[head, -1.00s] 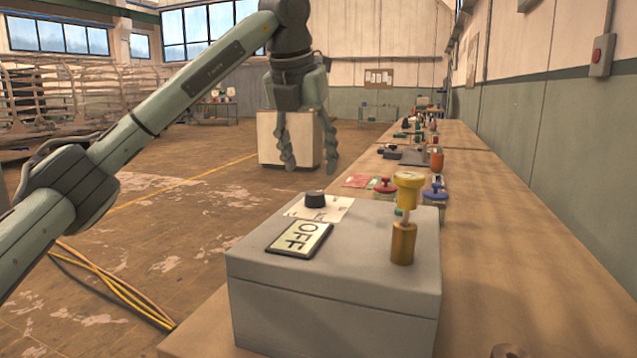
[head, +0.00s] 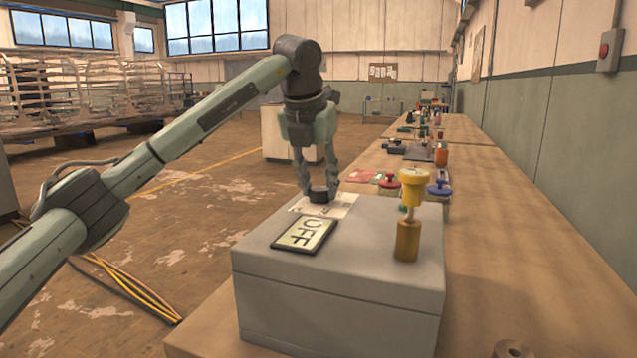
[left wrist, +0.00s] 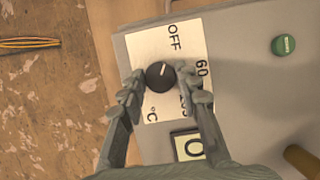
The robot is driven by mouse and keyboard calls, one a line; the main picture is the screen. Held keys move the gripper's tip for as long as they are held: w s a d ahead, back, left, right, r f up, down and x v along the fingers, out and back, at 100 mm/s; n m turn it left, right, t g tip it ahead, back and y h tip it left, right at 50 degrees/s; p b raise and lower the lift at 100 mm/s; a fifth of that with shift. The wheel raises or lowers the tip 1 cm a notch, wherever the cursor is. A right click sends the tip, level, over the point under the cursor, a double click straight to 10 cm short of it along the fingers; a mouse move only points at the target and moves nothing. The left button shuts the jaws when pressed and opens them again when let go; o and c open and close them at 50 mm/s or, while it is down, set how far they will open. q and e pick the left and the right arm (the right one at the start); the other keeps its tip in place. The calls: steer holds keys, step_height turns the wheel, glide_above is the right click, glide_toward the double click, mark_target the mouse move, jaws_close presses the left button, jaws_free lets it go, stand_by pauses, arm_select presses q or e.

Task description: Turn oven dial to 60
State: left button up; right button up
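The oven dial (head: 321,196) is a small black knob on a white scale card on top of the grey box (head: 340,290). In the left wrist view the dial (left wrist: 160,75) has a white pointer line aimed up toward OFF. The "60" mark (left wrist: 202,68) lies to the right of OFF. My left gripper (head: 319,190) points down over the dial. Its fingertips (left wrist: 161,82) sit on either side of the knob and appear to touch it. The finger behind the knob's edge is partly hidden. My right gripper is not in view.
A green button (left wrist: 283,45) is on the box.

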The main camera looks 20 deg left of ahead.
arm_select(q)
steer(key=c, duration=0.5)
steer(key=shift+o, duration=0.2)
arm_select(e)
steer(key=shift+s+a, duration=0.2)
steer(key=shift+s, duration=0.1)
